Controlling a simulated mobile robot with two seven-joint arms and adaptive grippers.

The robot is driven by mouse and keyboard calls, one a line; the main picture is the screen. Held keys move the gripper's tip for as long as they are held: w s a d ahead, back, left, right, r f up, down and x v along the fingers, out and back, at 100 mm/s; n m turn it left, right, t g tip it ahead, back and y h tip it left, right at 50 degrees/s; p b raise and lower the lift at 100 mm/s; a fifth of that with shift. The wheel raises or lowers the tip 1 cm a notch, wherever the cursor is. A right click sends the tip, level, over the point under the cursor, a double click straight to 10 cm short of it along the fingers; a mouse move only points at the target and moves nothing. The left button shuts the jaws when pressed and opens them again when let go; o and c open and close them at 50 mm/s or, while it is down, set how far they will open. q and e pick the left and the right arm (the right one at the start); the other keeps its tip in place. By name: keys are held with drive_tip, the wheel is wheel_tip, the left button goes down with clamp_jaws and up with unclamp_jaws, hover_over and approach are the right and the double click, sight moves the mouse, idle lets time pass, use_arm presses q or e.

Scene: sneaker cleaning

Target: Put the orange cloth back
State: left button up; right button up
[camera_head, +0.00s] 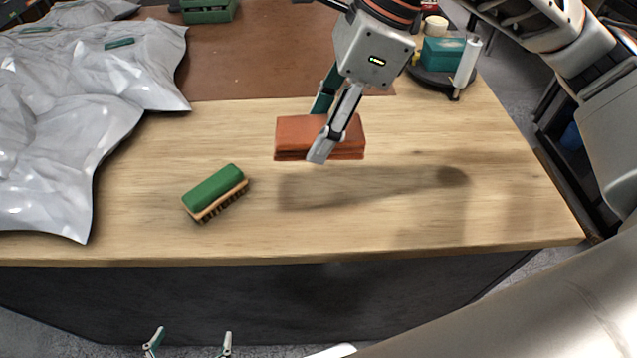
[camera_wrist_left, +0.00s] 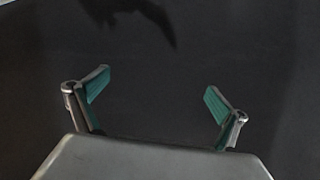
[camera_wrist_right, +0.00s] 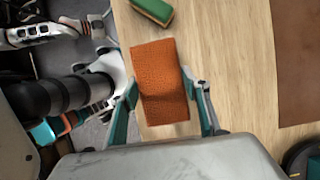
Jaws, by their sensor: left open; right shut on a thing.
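The orange cloth (camera_head: 300,136) is a folded reddish-orange block. My right gripper (camera_head: 324,128) is shut on it and holds it above the wooden table, with its shadow on the wood below. In the right wrist view the cloth (camera_wrist_right: 160,82) sits between the two fingers of the gripper (camera_wrist_right: 163,112). My left gripper (camera_head: 188,342) is below the table's front edge, open and empty. In the left wrist view its fingers (camera_wrist_left: 154,98) are wide apart before a dark surface.
A green-backed brush (camera_head: 214,190) lies on the wooden table (camera_head: 400,215), left of the cloth. A crumpled silvery sheet (camera_head: 60,120) covers the left side. A brown mat (camera_head: 250,60) lies at the back. A teal box (camera_head: 442,52) and a white roller (camera_head: 466,62) stand at the back right.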

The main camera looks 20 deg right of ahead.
sight(360, 126)
wheel_tip(360, 126, down, 13)
drive_tip(key=shift+w+f+b, duration=0.1)
drive_tip(key=shift+f+b, duration=0.1)
drive_tip(key=shift+b, duration=0.2)
drive_tip(key=shift+f, duration=0.2)
drive_tip(key=o, duration=1.1)
drive_tip(key=shift+r, duration=0.1)
drive_tip(key=v, duration=1.2)
drive_tip(key=shift+r, duration=0.15)
